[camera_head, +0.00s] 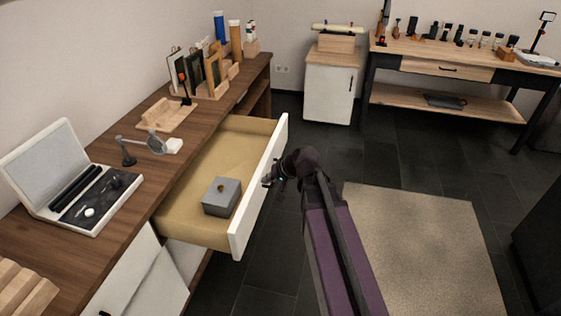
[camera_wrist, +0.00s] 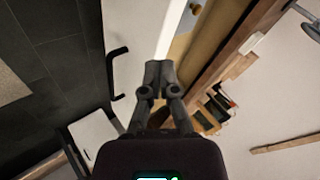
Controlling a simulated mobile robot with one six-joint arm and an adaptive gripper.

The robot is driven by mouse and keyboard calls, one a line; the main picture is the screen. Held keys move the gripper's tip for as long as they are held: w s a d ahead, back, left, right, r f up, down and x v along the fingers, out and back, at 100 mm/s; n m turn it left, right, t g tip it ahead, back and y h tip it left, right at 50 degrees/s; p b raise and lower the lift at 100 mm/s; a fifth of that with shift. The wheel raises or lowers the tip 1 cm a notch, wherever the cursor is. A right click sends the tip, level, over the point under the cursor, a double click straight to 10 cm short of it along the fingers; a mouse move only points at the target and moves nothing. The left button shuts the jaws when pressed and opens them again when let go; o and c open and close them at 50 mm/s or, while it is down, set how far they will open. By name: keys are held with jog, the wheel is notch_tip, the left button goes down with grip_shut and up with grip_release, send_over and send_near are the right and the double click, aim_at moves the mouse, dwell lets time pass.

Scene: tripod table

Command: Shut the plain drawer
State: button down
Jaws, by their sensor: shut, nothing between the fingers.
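The drawer (camera_head: 245,215) of the wooden-topped desk is pulled well out, with a white front and a tan inside. A grey box (camera_head: 222,197) with a small knob lies in it. My gripper (camera_head: 268,181) is shut and empty, beside the outer face of the drawer front. In the wrist view, my gripper's closed fingertips (camera_wrist: 160,68) overlap the white front (camera_wrist: 135,35) near its top edge. A black bar handle (camera_wrist: 116,72) shows to their left. I cannot tell whether the fingers touch the front.
The desk top (camera_head: 130,170) holds an open white case (camera_head: 60,170), a jointed stand and wooden holders. White panels (camera_head: 150,280) are below at the left. A white cabinet (camera_head: 328,90) and a workbench (camera_head: 450,60) stand behind. Dark floor and a beige rug (camera_head: 425,245) lie right of the drawer.

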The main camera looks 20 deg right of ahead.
jog(key=w+d+f+m+t+b, duration=0.5)
jog(key=d+b, duration=0.4)
jog(key=b, duration=0.2)
jog(key=w+d+f+m+t+h+b, duration=0.1)
jog(key=w+d+f+m+t+b, duration=0.3)
jog(key=b, duration=0.7)
jog(key=w+d+m+t, duration=0.2)
jog(key=w+d, duration=0.2)
jog(key=d, duration=0.1)
jog(key=shift+w+f+m+t+h, duration=0.25)
jog(key=shift+f+m+t+h, duration=0.05)
jog(key=shift+f+m, duration=0.1)
jog(key=shift+w, duration=0.15)
send_near(277, 146)
jog(key=w+d, duration=0.2)
jog(key=w, duration=0.2)
jog(key=shift+w+a+f, duration=0.25)
jog(key=shift+w+a, duration=0.8)
jog(key=shift+a, duration=0.15)
jog(key=shift+w+a, duration=0.3)
jog(key=shift+a, duration=0.3)
jog(key=shift+w, duration=0.1)
